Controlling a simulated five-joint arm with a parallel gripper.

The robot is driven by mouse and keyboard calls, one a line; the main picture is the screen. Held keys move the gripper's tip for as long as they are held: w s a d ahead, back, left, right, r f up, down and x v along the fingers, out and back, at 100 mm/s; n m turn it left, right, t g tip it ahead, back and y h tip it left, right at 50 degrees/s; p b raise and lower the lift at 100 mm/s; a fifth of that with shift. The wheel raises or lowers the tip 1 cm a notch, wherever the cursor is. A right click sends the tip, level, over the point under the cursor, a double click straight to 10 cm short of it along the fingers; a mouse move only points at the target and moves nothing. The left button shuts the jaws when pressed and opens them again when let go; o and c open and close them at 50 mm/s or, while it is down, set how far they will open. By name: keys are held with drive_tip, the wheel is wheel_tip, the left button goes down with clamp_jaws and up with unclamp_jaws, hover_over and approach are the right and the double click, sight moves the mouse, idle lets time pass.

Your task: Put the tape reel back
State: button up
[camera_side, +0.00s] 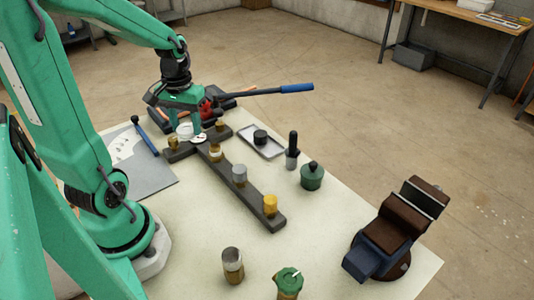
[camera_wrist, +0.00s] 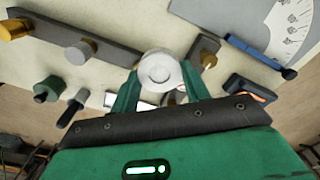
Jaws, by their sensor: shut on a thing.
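The tape reel is a white, round, disc-like thing (camera_wrist: 160,68) between the green fingers of my gripper (camera_wrist: 158,80) in the wrist view. My gripper is shut on it. In the side view my gripper (camera_side: 192,124) is low at the far end of the table, and a white round shape, apparently the reel (camera_side: 184,131), shows at its fingers. It is over or just beside the dark T-shaped rack (camera_side: 254,197), near its crossbar. I cannot tell whether the reel touches the rack. Brass and grey cylinders stand along the rack, including a grey one (camera_side: 239,174) and a yellow one (camera_side: 270,204).
A tool with a blue-ended lever (camera_side: 295,88) lies behind my gripper. A tray (camera_side: 272,150), a black bottle (camera_side: 292,158) and a green pot (camera_side: 312,178) stand right of the rack. A vise (camera_side: 398,228) is at the right. A grey sheet (camera_side: 150,178) lies left.

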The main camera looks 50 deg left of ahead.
drive_tip(key=w+d+m, duration=0.5)
drive_tip(key=w+d, duration=0.8)
drive_tip(key=d, duration=0.4)
drive_tip(key=s+d+f+m, duration=0.15)
drive_tip(key=d+m, duration=0.25)
drive_tip(key=d, duration=1.9)
hover_over(332, 207)
wheel_tip(332, 207, down, 8)
drive_tip(key=shift+r, duration=0.1)
drive_tip(key=shift+f, duration=2)
drive_tip(key=shift+f, duration=0.15)
